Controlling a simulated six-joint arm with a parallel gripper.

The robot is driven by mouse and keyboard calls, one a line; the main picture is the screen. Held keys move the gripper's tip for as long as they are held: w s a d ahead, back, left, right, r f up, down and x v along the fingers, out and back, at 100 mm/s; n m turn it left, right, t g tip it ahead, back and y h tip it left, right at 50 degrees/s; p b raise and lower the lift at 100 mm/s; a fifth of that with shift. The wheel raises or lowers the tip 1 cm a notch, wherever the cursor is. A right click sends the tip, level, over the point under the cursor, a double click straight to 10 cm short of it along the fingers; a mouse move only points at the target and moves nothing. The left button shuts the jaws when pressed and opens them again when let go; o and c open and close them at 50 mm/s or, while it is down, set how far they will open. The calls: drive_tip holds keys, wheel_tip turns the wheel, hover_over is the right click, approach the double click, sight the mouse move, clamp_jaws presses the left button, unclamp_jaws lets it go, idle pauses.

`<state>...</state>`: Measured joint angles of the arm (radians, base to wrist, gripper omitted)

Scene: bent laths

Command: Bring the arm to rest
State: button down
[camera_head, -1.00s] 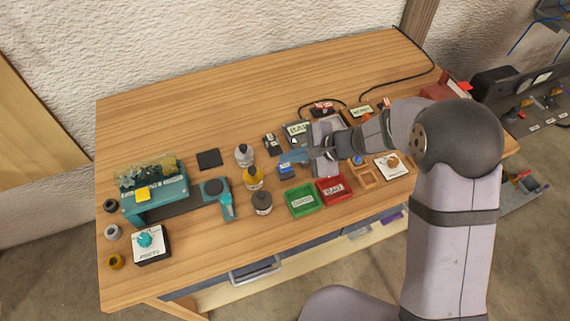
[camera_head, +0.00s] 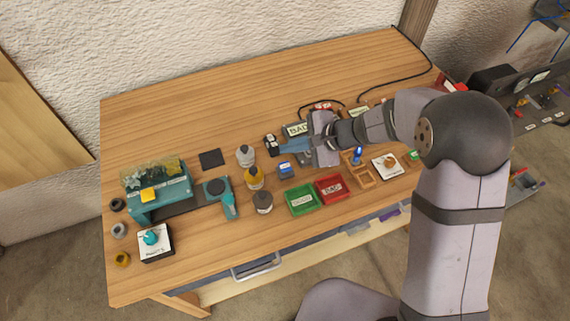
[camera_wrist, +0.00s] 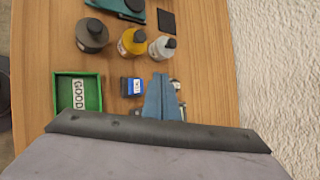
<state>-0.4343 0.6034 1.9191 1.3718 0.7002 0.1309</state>
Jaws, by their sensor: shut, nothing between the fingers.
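My gripper (camera_head: 285,146) is above the middle of the wooden table (camera_head: 240,100), with its blue fingers pointing left. In the wrist view the fingers (camera_wrist: 161,90) are closed together with nothing between them. A small blue block-like item (camera_head: 285,170) stands on the table just in front of the fingers; it also shows in the wrist view (camera_wrist: 131,87), beside them and apart. A small black device (camera_head: 270,145) is near the fingertips in the head view; I cannot tell the height gap between them.
A green tray (camera_head: 300,200) and a red tray (camera_head: 331,188) lie in front of the gripper. Several bottles, one of them yellow (camera_head: 254,178), stand to the left. A teal machine (camera_head: 158,190) is farther left. The back left of the table is clear.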

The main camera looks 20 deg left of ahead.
idle(0.4)
drive_tip(key=s+d+n+h, duration=0.3)
drive_tip(key=s+d, duration=0.2)
drive_tip(key=d, duration=0.6)
drive_tip(key=s+d+r+n+h, duration=0.1)
drive_tip(key=s+d+n+h, duration=0.2)
drive_tip(key=d, duration=0.9)
drive_tip(key=s+d+r+n+h, duration=0.1)
drive_tip(key=s+d+n+h, duration=0.2)
drive_tip(key=s+d, duration=0.4)
drive_tip(key=d, duration=0.5)
drive_tip(key=shift+s+n, duration=0.3)
